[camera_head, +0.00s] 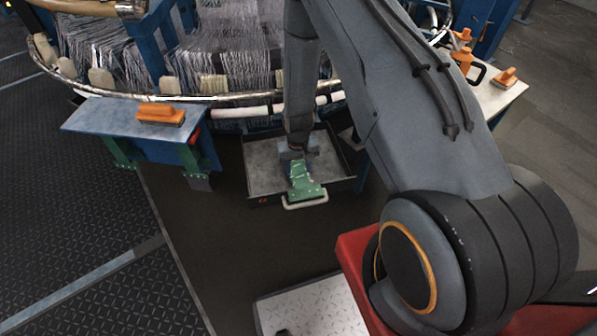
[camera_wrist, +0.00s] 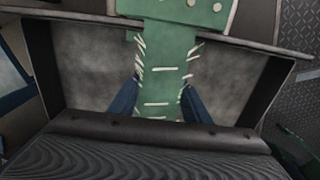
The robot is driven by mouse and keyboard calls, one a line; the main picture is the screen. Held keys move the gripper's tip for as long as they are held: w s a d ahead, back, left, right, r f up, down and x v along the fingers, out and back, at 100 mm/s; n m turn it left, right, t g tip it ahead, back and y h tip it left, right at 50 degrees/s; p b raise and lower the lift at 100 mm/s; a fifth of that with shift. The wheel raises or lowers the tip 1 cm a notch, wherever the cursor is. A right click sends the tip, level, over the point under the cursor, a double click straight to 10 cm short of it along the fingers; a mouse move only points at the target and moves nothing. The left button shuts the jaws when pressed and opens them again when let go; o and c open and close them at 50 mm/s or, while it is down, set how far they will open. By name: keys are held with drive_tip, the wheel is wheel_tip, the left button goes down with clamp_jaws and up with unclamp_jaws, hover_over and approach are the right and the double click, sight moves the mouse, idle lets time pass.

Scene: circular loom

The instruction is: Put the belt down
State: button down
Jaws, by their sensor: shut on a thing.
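The belt (camera_head: 302,184) is a green strip with pale stitch-like marks. It hangs from my gripper (camera_head: 297,157) over the front part of an open grey drawer (camera_head: 262,170), near its handle. In the wrist view the belt (camera_wrist: 163,62) runs between the two blue fingers of my gripper (camera_wrist: 161,86), which are closed on its sides. A wider green end with pale dots lies across the drawer's front edge in that view. I cannot tell whether the belt touches the drawer floor. The rest of the drawer floor looks bare.
The round loom frame (camera_head: 200,97) with grey threads stands behind the drawer. A pale bench (camera_head: 490,95) with orange tools is at right. Dark floor lies in front.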

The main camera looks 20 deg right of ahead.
drive_tip(key=shift+f+b, duration=0.3)
drive_tip(key=shift+f, duration=0.15)
drive_tip(key=shift+f, duration=0.15)
drive_tip(key=c, duration=1)
unclamp_jaws()
drive_tip(key=shift+s+f, duration=0.1)
drive_tip(key=shift+s, duration=0.1)
drive_tip(key=shift+r+p, duration=0.35)
drive_tip(key=shift+r, duration=0.3)
wheel_tip(320, 180, up, 12)
wheel_tip(320, 180, up, 18)
drive_tip(key=r, duration=0.1)
hover_over(298, 169)
drive_tip(key=s+d, duration=0.4)
drive_tip(key=s, duration=0.4)
drive_tip(key=shift+m, duration=0.6)
drive_tip(key=s+r, duration=0.3)
drive_tip(key=s, duration=0.1)
drive_tip(key=s+r, duration=0.3)
drive_tip(key=s, duration=0.2)
drive_tip(key=s+r, duration=0.3)
drive_tip(key=s, duration=0.2)
drive_tip(key=shift+s+d+r, duration=0.2)
drive_tip(key=shift+d+r, duration=0.1)
drive_tip(key=shift+r, duration=0.1)
